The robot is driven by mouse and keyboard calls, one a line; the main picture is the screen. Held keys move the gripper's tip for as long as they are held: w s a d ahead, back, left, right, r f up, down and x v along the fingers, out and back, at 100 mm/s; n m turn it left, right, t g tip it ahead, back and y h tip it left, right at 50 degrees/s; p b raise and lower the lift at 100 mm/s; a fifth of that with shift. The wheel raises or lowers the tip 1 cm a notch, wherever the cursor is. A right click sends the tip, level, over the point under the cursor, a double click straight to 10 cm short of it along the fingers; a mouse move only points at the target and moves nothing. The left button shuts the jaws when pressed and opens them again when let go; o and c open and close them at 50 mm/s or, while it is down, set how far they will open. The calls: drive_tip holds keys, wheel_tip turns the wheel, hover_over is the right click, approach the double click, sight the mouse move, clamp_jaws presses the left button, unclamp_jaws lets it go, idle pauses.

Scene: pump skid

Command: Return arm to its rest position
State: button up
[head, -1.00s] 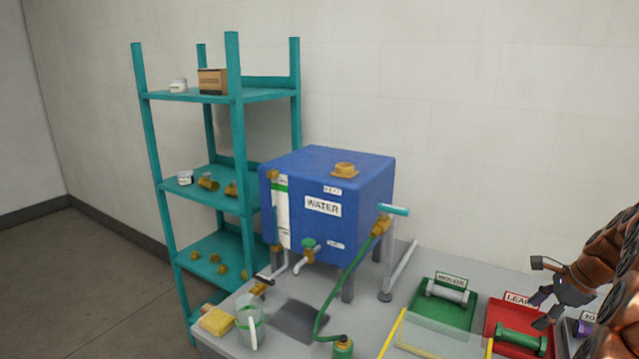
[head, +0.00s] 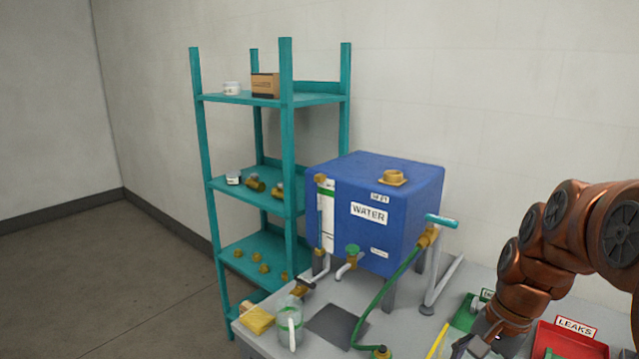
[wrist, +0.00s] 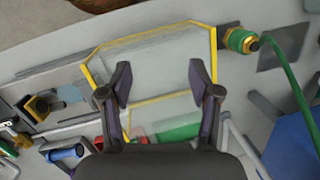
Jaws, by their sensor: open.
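My gripper (head: 482,344) is low at the bottom of the head view, at the end of my copper-coloured arm. In the wrist view its two dark fingers (wrist: 160,85) are spread apart with nothing held between them. Below them lies a clear panel with a yellow border (wrist: 150,50). In the head view the gripper hangs in front of the green tray (head: 466,314), partly hidden by my arm, and left of the red LEAKS tray (head: 570,343).
A blue WATER tank (head: 345,235) stands on the grey bench, with a green hose (head: 378,305) running down from it. A clear jug (head: 289,320) and yellow sponge (head: 257,320) sit at the bench's left end. A teal shelf (head: 287,190) stands behind. Floor at left is clear.

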drive_tip(key=s+a+f+n+g+h, duration=0.1)
drive_tip(key=s+a+n, duration=0.3)
drive_tip(key=s, duration=0.5)
drive_tip(key=s+a+f+n+h, duration=0.1)
drive_tip(key=s+a+n, duration=0.3)
drive_tip(key=s, duration=0.6)
drive_tip(key=shift+s+f+n+g, duration=0.2)
drive_tip(key=shift+f+n+g, duration=0.3)
drive_tip(key=shift+n, duration=0.6)
drive_tip(key=shift+a+f, duration=0.1)
